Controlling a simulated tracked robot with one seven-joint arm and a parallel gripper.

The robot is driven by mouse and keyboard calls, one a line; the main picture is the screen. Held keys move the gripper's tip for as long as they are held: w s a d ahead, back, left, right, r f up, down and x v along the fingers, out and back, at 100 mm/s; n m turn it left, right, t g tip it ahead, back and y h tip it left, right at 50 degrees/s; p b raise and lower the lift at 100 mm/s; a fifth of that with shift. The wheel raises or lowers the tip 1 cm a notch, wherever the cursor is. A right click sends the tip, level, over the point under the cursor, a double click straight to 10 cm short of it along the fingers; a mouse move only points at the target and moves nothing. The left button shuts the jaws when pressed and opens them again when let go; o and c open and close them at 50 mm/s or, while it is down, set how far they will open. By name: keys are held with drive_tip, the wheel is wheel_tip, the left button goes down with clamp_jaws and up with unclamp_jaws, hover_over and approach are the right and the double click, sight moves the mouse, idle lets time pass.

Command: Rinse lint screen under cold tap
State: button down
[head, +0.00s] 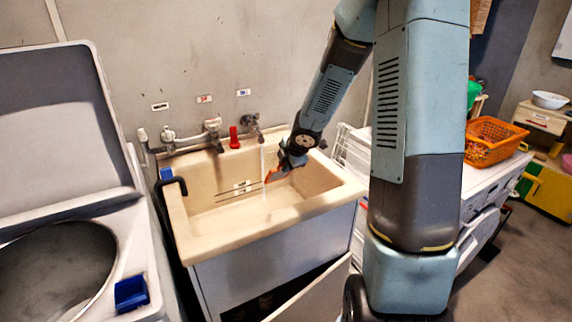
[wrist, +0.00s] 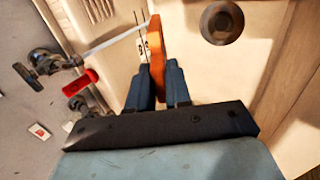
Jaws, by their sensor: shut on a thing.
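My gripper (head: 284,165) is over the utility sink (head: 183,213), pointing down into the basin. In the wrist view its two dark fingers (wrist: 158,84) are shut on an orange piece (wrist: 156,48), the lint screen by its place in my grip. The orange piece (head: 273,176) also shows small in the head view. A thin pale stream of water (head: 263,168) falls from the right tap (head: 251,123), below a blue-marked label. The stream (wrist: 112,39) runs close beside the screen; I cannot tell whether they touch. The screen's lower part between the fingers is hidden.
A red object (head: 234,138) stands on the sink's back ledge, left of the running tap. Another tap (head: 213,127) is further left. An open washer (head: 60,250) with a blue tray (head: 131,293) is at left. An orange basket (head: 494,138) stands at right. The drain (wrist: 222,22) shows below.

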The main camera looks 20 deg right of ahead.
sight(280, 172)
drive_tip(key=shift+w, duration=0.1)
drive_tip(key=shift+x, duration=3.9)
drive_tip(key=w+a+f, duration=0.1)
drive_tip(key=w+a, duration=0.1)
drive_tip(key=w, duration=0.8)
drive_tip(key=shift+f, duration=0.35)
drive_tip(key=shift+d, duration=0.1)
drive_tip(key=shift+w+d, duration=0.1)
drive_tip(key=shift+d, duration=0.25)
drive_tip(key=shift+a, duration=0.45)
drive_tip(key=shift+s, duration=0.2)
